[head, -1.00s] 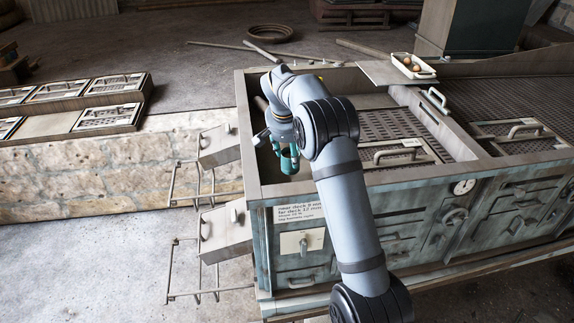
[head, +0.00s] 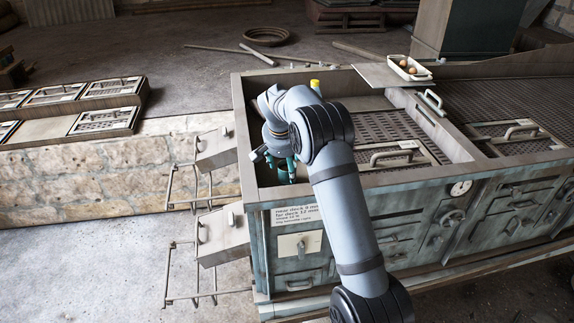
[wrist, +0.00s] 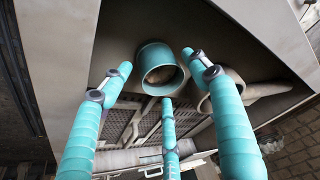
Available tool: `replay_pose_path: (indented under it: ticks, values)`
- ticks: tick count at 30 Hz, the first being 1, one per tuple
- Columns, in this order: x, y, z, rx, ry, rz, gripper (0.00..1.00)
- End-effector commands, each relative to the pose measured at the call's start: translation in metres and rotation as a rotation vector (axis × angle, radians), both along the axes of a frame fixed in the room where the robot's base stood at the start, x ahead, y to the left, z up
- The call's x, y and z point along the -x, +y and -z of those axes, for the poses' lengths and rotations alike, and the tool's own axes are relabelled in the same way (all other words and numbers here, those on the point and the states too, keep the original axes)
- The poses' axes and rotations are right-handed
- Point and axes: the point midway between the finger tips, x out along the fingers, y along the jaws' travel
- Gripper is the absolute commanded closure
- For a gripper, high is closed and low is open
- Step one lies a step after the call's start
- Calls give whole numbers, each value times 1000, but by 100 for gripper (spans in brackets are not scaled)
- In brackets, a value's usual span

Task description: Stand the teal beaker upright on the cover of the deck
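The teal beaker (wrist: 158,68) shows in the wrist view with its round mouth toward the camera and a brownish interior. My gripper (wrist: 160,76) has three teal fingers spread around it, with gaps visible at the tips, so it looks open. In the head view my gripper (head: 281,164) is low inside the left end of the open bay, and the beaker (head: 284,173) shows partly between the fingers. What the beaker rests on is hidden. A handled cover (head: 420,158) lies on the slotted deck (head: 393,126) to the right.
A yellow-topped item (head: 315,87) is near the bay's back wall (head: 290,77). A tray with eggs (head: 409,68) sits at the back right. The bay's raised rim (head: 375,180) surrounds the area.

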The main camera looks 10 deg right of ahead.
Motion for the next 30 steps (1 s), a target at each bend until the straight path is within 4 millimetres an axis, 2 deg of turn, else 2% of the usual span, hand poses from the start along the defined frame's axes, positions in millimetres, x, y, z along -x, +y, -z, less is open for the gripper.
replay_pose_path:
  ticks: [8,13,24,30]
  values:
    - [0,0,-1,0,0,0,37]
    - [2,2,-10,0,-3,0,37]
    - [28,13,-82,-1,-5,0,37]
    - [38,17,-108,0,-2,1,37]
